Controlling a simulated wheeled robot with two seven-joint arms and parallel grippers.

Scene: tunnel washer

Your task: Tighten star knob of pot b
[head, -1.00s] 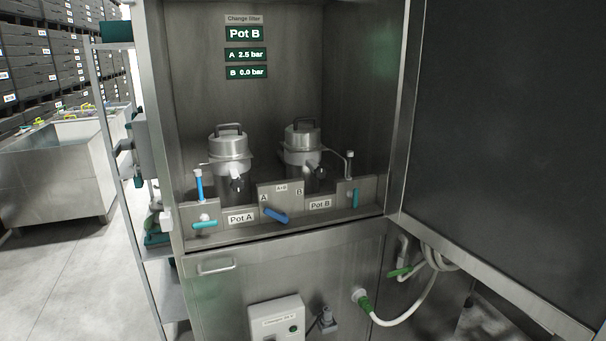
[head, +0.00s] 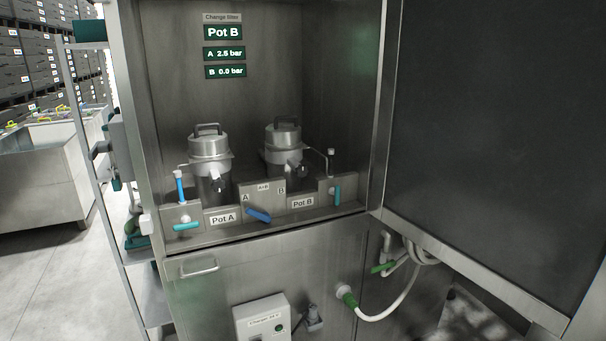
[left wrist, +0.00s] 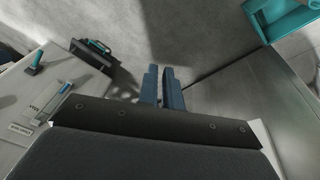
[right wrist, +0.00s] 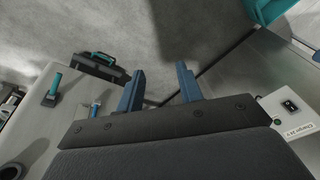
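Pot B (head: 283,135) is a steel pot with a domed lid and a dark top handle. It stands upright at the right in the open cabinet, behind the "Pot B" label (head: 303,202). A small dark shape at its front, probably the star knob (head: 303,171), is too small to read clearly. Neither gripper shows in the head view. In the left wrist view my left gripper (left wrist: 160,75) has its blue fingers together with nothing between them. In the right wrist view my right gripper (right wrist: 160,72) is open and empty. Both are away from the pot.
Pot A (head: 208,147) stands left of Pot B. A front panel carries a blue lever (head: 258,215) and teal valve handles (head: 337,195). The open cabinet door (head: 490,130) blocks the right side. A charger box (head: 262,318) and white hose (head: 385,308) are below.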

